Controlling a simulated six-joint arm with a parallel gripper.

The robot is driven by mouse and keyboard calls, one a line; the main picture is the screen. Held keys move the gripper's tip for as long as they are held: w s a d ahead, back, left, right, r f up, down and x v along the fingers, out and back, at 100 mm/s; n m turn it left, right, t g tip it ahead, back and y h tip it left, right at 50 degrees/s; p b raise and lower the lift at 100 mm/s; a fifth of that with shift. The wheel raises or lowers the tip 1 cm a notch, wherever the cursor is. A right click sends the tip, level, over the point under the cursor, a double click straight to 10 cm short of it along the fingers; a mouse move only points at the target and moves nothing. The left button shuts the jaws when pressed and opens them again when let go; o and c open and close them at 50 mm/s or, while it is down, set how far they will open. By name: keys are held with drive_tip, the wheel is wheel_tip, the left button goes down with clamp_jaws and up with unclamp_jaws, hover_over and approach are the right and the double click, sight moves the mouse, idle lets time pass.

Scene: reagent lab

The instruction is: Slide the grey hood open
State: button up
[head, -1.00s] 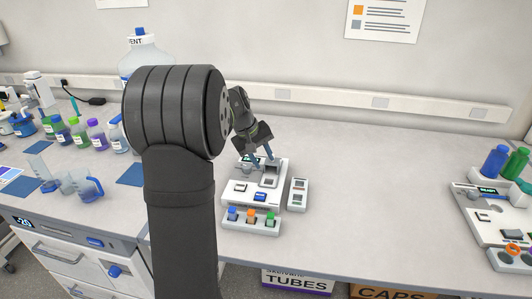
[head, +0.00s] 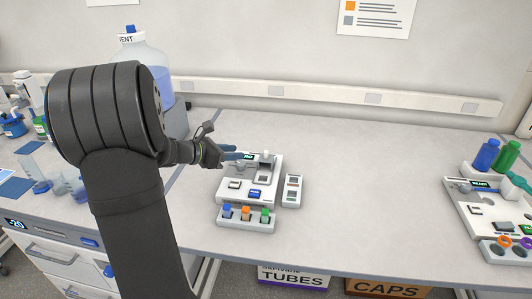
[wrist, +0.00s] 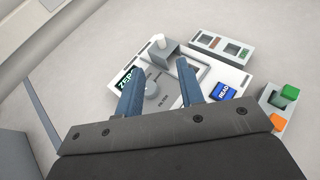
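The white instrument (head: 236,195) stands on the bench with a small lit display and a blue button. Its grey hood (head: 266,161) is a small block with a pale knob at the back right of the top; it also shows in the wrist view (wrist: 165,53). A square pale-rimmed area lies just in front of the hood, partly behind the right finger. My gripper (head: 246,155) is at the left of the hood, fingers pointing right. In the wrist view my gripper (wrist: 160,78) has its two blue fingers apart, with nothing clearly held between them.
A block with blue, orange and green caps (head: 246,219) stands in front of the instrument. A narrow grey-white box (head: 292,191) stands to its right. Another instrument (head: 486,212) is at the far right. The bench between is clear.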

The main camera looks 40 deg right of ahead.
sight(266, 152)
drive_tip(key=x, duration=1.3)
drive_tip(key=shift+d+f, duration=0.15)
drive_tip(key=shift+d, duration=0.15)
drive_tip(key=shift+c, duration=0.2)
clamp_jaws()
